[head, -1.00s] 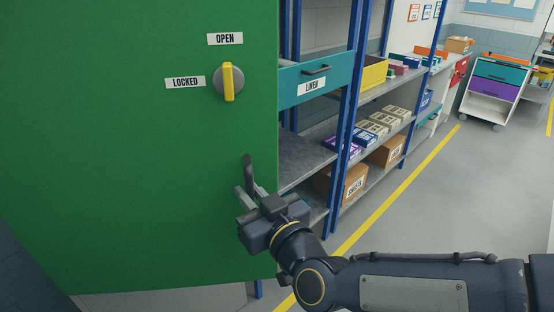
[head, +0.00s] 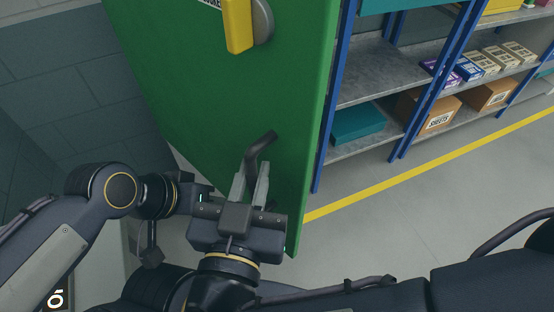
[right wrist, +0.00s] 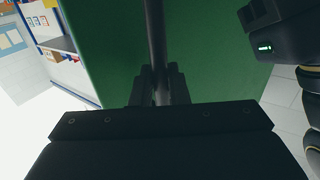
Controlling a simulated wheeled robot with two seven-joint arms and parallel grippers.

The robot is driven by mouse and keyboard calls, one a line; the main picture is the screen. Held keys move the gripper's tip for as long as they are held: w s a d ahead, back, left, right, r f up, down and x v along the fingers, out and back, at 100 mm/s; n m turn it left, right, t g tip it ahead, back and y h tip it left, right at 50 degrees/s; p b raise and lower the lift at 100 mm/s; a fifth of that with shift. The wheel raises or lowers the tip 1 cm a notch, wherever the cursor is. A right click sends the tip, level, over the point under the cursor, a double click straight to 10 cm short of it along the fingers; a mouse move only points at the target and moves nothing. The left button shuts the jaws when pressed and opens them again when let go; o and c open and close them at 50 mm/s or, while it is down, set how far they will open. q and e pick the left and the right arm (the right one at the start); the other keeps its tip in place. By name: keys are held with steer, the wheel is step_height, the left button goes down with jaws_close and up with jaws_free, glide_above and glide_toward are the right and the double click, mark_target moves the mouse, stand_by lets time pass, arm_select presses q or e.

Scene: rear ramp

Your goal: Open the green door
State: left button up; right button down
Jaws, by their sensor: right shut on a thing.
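The green door (head: 210,110) stands swung out at an angle, with its free edge towards the right in the head view. A dark bar handle (head: 262,146) sits low on it near that edge. My right gripper (head: 250,180) is shut on the handle; the right wrist view also shows the bar (right wrist: 156,45) between its fingers. A yellow knob (head: 238,25) on a grey disc is at the top, with its bar upright. My left gripper (head: 195,192) is close beside the right one, at the door's lower part. Its fingers are mostly hidden.
Blue-framed shelves (head: 385,80) stand right of the door, holding a teal box (head: 357,122) and cardboard boxes (head: 430,112). A yellow line (head: 400,178) runs along the grey floor. The floor right of the door is clear. A dark tiled wall (head: 60,80) is at the left.

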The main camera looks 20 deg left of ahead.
steer(key=shift+s+a+r+h, duration=0.15)
steer(key=shift+s+a+h, duration=0.15)
steer(key=shift+s+a, duration=0.4)
steer(key=shift+s+d, duration=0.1)
steer(key=c, duration=1.5)
jaws_free()
